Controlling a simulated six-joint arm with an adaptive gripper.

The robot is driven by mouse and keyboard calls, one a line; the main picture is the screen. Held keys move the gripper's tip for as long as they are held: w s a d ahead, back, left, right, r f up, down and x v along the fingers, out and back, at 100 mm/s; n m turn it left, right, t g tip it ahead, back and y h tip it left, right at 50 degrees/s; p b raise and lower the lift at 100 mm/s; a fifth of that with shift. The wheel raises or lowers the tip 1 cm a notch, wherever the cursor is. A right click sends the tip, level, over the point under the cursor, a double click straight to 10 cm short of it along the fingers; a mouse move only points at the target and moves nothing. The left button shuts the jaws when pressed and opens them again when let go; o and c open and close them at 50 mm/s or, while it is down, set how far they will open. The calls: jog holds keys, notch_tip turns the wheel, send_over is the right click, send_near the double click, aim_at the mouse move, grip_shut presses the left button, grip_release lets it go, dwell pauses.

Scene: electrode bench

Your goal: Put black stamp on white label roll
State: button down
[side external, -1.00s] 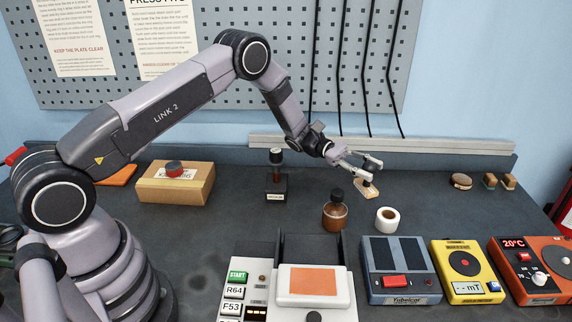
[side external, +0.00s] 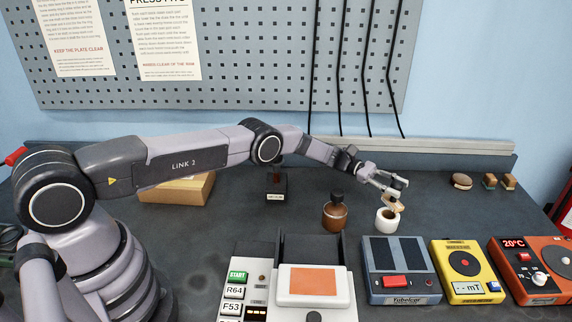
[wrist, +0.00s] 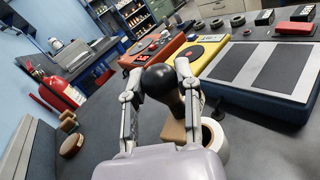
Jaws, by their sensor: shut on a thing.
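The black stamp, with a round black knob (wrist: 160,78) and a wooden base (wrist: 172,131), is held by the knob between the two fingers of my gripper (wrist: 159,75). In the side view my gripper (side external: 395,187) is shut on the stamp, whose wooden base (side external: 393,203) shows at the upper edge of the white label roll (side external: 386,224). The stamp looks a little tilted. I cannot tell whether its base touches the roll. In the wrist view the white label roll (wrist: 217,145) is partly hidden behind the base and my right finger.
A brown bottle (side external: 334,217) stands close left of the roll. A blue-grey device (side external: 398,258), a yellow meter (side external: 463,264) and an orange unit (side external: 527,263) are in front and to the right. Small wooden pieces (side external: 497,182) lie at the back right, with bare bench before them.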

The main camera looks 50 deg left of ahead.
aim_at(393, 204)
jog(key=shift+s+f, duration=0.1)
jog(key=shift+f, duration=1.35)
jog(key=c, duration=0.8)
grip_release()
jog(key=shift+a, duration=0.1)
